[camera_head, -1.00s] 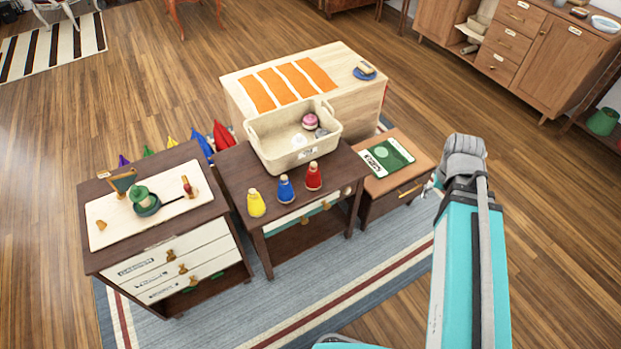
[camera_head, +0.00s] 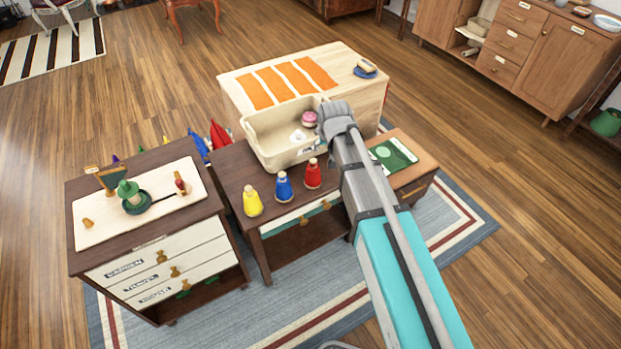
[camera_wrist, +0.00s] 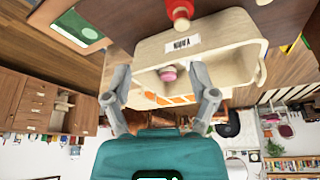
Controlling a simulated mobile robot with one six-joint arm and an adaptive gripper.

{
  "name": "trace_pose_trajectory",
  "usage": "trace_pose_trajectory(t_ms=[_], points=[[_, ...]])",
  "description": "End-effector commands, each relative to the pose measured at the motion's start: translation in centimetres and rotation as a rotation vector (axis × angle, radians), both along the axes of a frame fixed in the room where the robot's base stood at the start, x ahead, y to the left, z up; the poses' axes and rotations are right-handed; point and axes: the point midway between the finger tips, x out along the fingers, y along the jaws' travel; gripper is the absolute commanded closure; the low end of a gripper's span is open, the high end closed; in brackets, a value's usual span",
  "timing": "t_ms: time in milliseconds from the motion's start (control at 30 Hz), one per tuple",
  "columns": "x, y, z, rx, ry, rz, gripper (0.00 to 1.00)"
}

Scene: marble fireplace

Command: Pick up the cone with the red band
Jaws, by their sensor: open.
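A cream bin (camera_head: 284,157) holding a pink round item (camera_head: 309,118) stands behind the cones; the wrist view shows its labelled wall (camera_wrist: 215,38). A white board (camera_head: 100,213) with small objects lies on the left cabinet.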

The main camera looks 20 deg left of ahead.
Motion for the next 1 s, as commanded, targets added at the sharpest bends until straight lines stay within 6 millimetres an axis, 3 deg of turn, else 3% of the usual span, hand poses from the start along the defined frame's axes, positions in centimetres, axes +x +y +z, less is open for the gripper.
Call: trace_pose_trajectory(t_ms=[100,200,667,1000], points=[[-0.1,2.4,-0.4,0.009,-0.015,0.023,0.26],[-0.2,3.2,-0.4,0.014,-0.021,0.03,0.26],[-0.2,3.4,-0.6,0.014,-0.022,0.033,0.26],[0.5,3.8,-2.7,0.014,-0.022,0.033,0.26]])
